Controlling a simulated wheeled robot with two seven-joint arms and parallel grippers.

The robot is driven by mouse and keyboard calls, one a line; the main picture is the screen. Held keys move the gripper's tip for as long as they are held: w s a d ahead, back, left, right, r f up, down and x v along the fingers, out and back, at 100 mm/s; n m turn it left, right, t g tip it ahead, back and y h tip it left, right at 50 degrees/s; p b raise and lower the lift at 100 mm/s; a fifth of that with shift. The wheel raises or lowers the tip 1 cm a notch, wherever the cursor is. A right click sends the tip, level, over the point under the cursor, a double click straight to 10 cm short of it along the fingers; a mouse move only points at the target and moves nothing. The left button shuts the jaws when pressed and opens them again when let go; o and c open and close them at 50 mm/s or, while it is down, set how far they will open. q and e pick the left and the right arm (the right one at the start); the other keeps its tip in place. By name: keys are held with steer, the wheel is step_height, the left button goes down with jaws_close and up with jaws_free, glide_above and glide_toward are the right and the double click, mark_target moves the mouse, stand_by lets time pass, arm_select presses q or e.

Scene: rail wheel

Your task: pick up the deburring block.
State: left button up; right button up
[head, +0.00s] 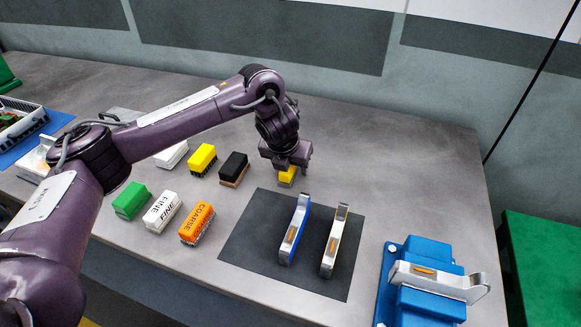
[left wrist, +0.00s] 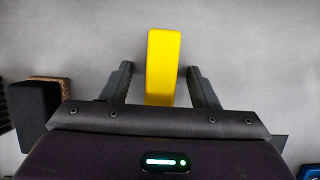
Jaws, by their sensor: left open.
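My left gripper (head: 287,171) is low over the table at the right end of the back row of blocks. Its jaws are open around a yellow block with a grey underside (head: 286,177). In the left wrist view the yellow block (left wrist: 163,62) stands between the two fingers, with a narrow gap visible beside each finger. The gripper partly hides the block in the head view. No block carries a readable "deburring" label, so I cannot confirm from lettering which one it is. My right gripper is not in view.
Close by are a black block (head: 234,167), a yellow bristled block (head: 202,157), a white block (head: 172,154), a green block (head: 131,200), a white FINE block (head: 163,212) and an orange COARSE block (head: 197,222). Two brackets lie on a dark mat (head: 250,245). A blue fixture (head: 425,255) stands right.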

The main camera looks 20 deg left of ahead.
arm_select(q)
steer(key=c, duration=1.1)
steer(key=shift+c, duration=0.2)
step_height(320, 180, up, 21)
steer(key=p, duration=0.3)
steer(key=shift+f+p, duration=0.2)
steer(key=shift+p, duration=0.1)
